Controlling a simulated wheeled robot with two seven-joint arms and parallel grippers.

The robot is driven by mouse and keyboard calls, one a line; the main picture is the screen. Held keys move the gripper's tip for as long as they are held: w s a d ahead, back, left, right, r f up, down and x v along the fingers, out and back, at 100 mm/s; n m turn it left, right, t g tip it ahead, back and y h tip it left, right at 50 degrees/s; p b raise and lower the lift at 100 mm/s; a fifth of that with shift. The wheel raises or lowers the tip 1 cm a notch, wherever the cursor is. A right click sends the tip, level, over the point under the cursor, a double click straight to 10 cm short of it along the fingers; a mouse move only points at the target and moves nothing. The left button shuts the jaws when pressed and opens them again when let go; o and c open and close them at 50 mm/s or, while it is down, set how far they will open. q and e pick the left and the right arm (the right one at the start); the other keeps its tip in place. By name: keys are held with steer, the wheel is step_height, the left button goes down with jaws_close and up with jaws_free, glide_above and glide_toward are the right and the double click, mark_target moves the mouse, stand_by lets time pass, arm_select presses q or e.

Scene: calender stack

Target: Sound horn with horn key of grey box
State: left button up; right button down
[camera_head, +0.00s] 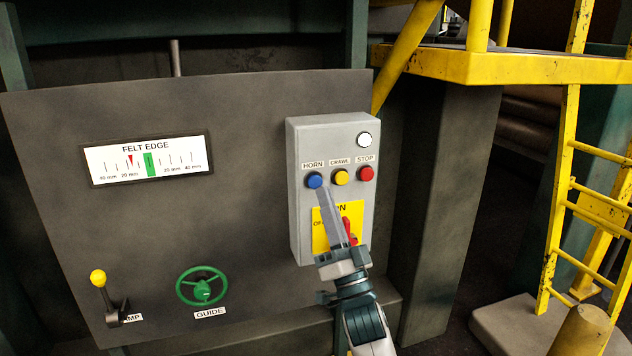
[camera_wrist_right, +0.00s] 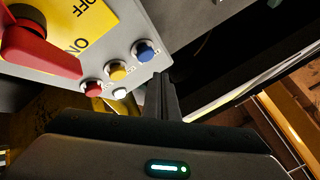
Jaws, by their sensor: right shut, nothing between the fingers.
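The grey box (camera_head: 334,130) is mounted at the right of the dark panel. The blue horn key (camera_head: 315,180) sits under the HORN label, left of a yellow key (camera_head: 341,177) under CRAWL and a red key (camera_head: 366,173) under STOP. My right gripper (camera_head: 322,190) is shut and empty, its fingertips just below the horn key; I cannot tell whether they touch it. In the right wrist view the horn key (camera_wrist_right: 146,51) shows beyond the tips of the right gripper (camera_wrist_right: 161,77). My left gripper is not in view.
A red rotary switch (camera_head: 347,227) on a yellow plate sits low on the box, partly behind my right gripper. The panel carries a FELT EDGE gauge (camera_head: 148,158), a green wheel (camera_head: 202,286) and a yellow-knobbed lever (camera_head: 99,279). Yellow stairs (camera_head: 560,200) stand at the right.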

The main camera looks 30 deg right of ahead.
steer(key=s, duration=0.3)
steer(key=shift+a, duration=0.35)
stand_by(0.5)
